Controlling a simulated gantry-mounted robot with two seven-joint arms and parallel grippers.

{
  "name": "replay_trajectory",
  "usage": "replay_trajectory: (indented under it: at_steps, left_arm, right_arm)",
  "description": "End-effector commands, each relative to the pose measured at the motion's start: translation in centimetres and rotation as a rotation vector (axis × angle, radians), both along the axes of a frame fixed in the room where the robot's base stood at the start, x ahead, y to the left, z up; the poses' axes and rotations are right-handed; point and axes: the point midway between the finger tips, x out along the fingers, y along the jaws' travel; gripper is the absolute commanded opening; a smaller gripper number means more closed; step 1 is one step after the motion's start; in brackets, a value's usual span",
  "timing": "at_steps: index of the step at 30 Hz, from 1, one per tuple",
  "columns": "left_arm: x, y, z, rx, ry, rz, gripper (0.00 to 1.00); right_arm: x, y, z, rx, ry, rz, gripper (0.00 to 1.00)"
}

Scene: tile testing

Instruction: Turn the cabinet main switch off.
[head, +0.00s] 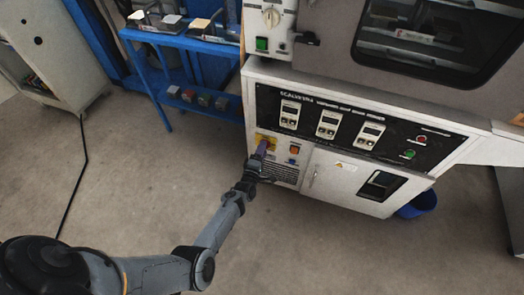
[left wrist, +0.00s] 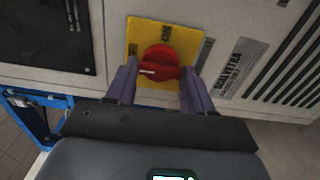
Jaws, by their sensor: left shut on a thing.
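The cabinet main switch is a red rotary knob (left wrist: 160,63) on a yellow plate (left wrist: 190,43) in the left wrist view. The knob's white mark lies roughly level across the picture. The word ON shows at the plate's upper edge. My left gripper (left wrist: 160,84) has its two purple fingers on either side of the knob, shut on it. In the head view the left gripper (head: 262,150) reaches the yellow plate (head: 268,138) on the cabinet's lower left front, and hides most of the knob. My right gripper is not in view.
The white cabinet (head: 322,182) has a black control panel (head: 345,142) with several displays above the switch. An orange switch (head: 294,150) sits just right of the yellow plate. A blue rack (head: 160,85) stands to the left; a blue bin (head: 418,204) stands at the right. The floor in front is clear.

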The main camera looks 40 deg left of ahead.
Motion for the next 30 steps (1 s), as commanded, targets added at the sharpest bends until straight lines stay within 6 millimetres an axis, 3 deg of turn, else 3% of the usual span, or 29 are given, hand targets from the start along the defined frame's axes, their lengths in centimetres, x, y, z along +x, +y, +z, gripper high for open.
replay_trajectory:
  at_steps: [13, 14, 18, 30]
  left_arm:
    - [0.02, -0.02, 0.02, -0.011, -0.004, 0.000, 0.22]
    - [0.02, -0.02, 0.02, -0.011, -0.004, 0.000, 0.55]
    - [0.02, -0.02, 0.01, -0.010, -0.004, 0.000, 0.77]
    - [-0.49, -0.19, 0.07, -0.009, -0.001, 0.000, 0.78]
  right_arm:
    - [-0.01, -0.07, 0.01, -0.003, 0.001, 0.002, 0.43]
    - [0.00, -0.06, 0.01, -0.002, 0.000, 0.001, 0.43]
    - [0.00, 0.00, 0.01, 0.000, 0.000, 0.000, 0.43]
    - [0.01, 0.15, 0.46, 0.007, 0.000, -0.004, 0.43]
